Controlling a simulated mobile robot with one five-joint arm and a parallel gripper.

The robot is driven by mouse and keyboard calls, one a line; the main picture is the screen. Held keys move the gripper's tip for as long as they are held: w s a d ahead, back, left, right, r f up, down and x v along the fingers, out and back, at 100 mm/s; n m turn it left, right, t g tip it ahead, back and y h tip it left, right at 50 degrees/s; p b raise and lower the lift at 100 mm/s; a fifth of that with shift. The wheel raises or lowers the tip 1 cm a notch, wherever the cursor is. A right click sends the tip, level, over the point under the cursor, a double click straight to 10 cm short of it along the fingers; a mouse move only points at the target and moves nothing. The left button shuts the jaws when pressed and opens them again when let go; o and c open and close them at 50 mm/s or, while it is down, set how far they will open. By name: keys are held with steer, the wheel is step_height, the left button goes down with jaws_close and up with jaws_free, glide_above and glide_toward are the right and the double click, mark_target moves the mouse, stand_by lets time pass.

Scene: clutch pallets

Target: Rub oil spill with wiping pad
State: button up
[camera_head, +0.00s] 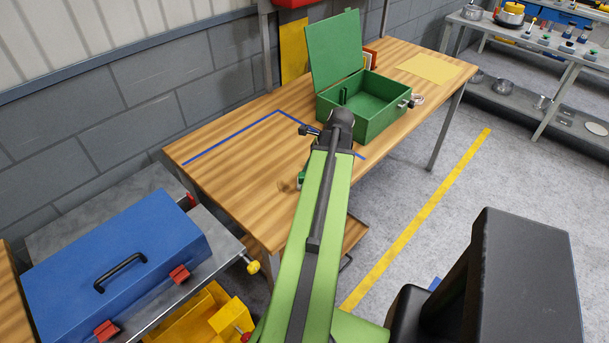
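A small brownish smear (286,186), which looks like the oil spill, lies on the wooden table (235,155) near its front edge. Right beside it, a small green and white piece (301,180) shows at the left edge of my green arm. It may be the wiping pad or part of my gripper; I cannot tell which. My arm rises from the bottom to a dark joint above the table, and hides what is behind it. My gripper's fingers cannot be made out, nor whether they hold anything.
An open green box (373,123) stands at the table's back right, near a yellow sheet (428,68). Blue tape (232,137) marks the tabletop. A blue case (112,265) sits on a grey cart at lower left. A yellow line (420,215) crosses clear floor at right.

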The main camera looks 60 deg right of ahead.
steer(key=shift+s+d, duration=0.2)
steer(key=shift+d, duration=0.35)
steer(key=shift+s+d, duration=0.15)
steer(key=shift+d, duration=0.4)
steer(key=shift+w+d, duration=0.3)
steer(key=shift+w, duration=0.7)
steer(key=shift+w+d, duration=0.3)
steer(key=shift+w, duration=0.65)
steer(key=shift+w+d, duration=0.3)
steer(key=shift+w, duration=0.65)
steer(key=shift+w+d, duration=0.25)
steer(key=shift+w, duration=0.7)
steer(key=shift+s+d, duration=0.2)
steer(key=shift+d, duration=0.4)
steer(key=shift+s+d, duration=0.15)
steer(key=shift+d, duration=0.45)
steer(key=shift+s+a+f, duration=0.1)
steer(key=shift+s+a, duration=0.25)
steer(key=shift+s, duration=0.55)
steer(key=shift+s+a, duration=0.35)
steer(key=shift+s, duration=0.5)
steer(key=shift+s+a, duration=0.2)
steer(key=shift+s, duration=0.5)
steer(key=shift+s+a, duration=0.25)
steer(key=shift+s, duration=0.5)
steer(key=shift+s+a, duration=0.2)
steer(key=shift+s, duration=0.5)
step_height(320, 180, up, 6)
steer(key=p, duration=0.6)
